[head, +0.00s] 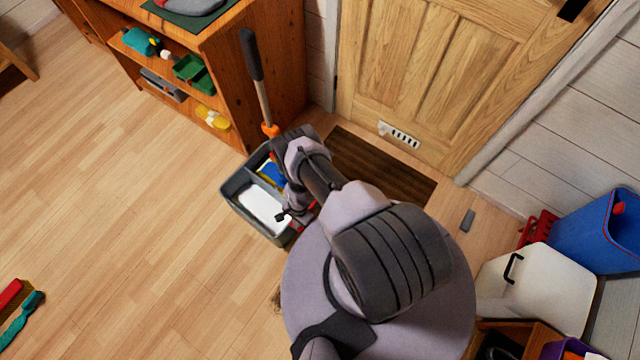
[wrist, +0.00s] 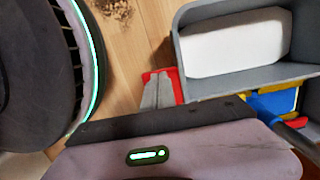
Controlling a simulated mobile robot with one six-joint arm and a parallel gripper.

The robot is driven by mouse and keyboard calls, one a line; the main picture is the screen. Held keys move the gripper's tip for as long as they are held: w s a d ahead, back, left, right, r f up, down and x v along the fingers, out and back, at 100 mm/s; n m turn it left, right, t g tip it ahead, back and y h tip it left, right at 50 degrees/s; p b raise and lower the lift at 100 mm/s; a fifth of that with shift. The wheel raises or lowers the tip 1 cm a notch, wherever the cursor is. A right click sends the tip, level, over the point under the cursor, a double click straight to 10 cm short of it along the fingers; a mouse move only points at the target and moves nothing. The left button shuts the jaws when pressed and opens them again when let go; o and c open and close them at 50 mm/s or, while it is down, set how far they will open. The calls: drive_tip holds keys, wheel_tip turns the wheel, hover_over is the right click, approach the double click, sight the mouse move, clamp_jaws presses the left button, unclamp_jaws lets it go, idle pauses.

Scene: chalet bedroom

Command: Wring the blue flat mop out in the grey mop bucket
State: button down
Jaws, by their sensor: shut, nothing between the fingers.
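The grey mop bucket (head: 238,205) stands on the floor beside the door mat; its rim (wrist: 178,55) also shows in the wrist view. The blue flat mop (head: 272,174) stands upright, its blue head low in the bucket's far compartment beside yellow parts. Its handle rises to a dark grip, and my arm hides part of the mop. Blue also shows in the wrist view (wrist: 272,104). My gripper (wrist: 157,90) is shut and empty, low outside the bucket's near end, over a red piece (wrist: 176,86). Whether it touches this piece cannot be told.
A white block-like thing (head: 262,208) fills the bucket's near compartment. A wooden shelf (head: 235,70) stands behind the bucket, and a wooden door (head: 430,70) behind the dark mat (head: 385,175). A white bin (head: 540,285) and blue bin (head: 595,230) stand right. The left floor is mostly clear.

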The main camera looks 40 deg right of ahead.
drive_tip(key=shift+s+a+f+b, duration=0.1)
drive_tip(key=shift+a+f+b, duration=0.15)
drive_tip(key=shift+f, duration=0.25)
drive_tip(key=shift+a+f+b, duration=0.1)
drive_tip(key=shift+f+b, duration=0.1)
drive_tip(key=shift+f, duration=0.25)
drive_tip(key=shift+r, duration=0.1)
idle(1.2)
wheel_tip(320, 180, up, 5)
drive_tip(key=p, duration=0.3)
drive_tip(key=s+a+r+p, duration=0.2)
drive_tip(key=a+r+p, duration=0.3)
drive_tip(key=p, duration=0.3)
drive_tip(key=shift+a+r, duration=0.4)
drive_tip(key=shift+a, duration=0.4)
drive_tip(key=shift+w, duration=0.1)
